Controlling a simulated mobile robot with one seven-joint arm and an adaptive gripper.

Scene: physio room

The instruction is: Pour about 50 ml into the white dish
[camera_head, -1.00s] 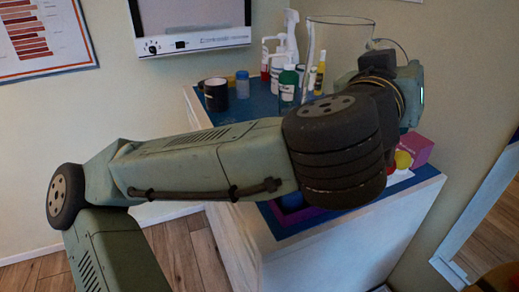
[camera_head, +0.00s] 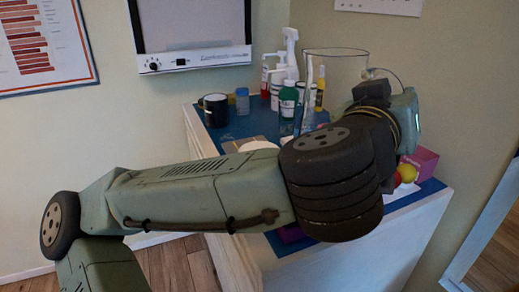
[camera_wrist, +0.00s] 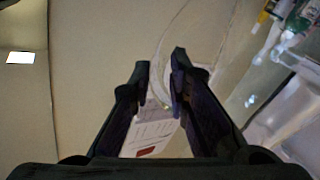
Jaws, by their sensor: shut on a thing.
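My gripper (camera_wrist: 162,72) is shut on a clear glass vessel in the wrist view, with a thin curved edge of it between the fingertips. In the head view the tall glass vessel (camera_head: 308,92) stands out above the counter, rim up and about upright. Its lower part and my fingers are hidden behind my wrist. I cannot make out the liquid level in it. A white round rim, likely the white dish (camera_head: 258,146), shows on the counter just above my forearm, mostly covered by it.
The blue-topped counter (camera_head: 235,127) holds a dark mug (camera_head: 215,110), a blue jar (camera_head: 242,101), a green bottle (camera_head: 287,100), a white spray bottle (camera_head: 291,50) and a yellow bottle (camera_head: 320,88). A magenta box (camera_head: 424,160) and a yellow ball (camera_head: 407,173) are at right.

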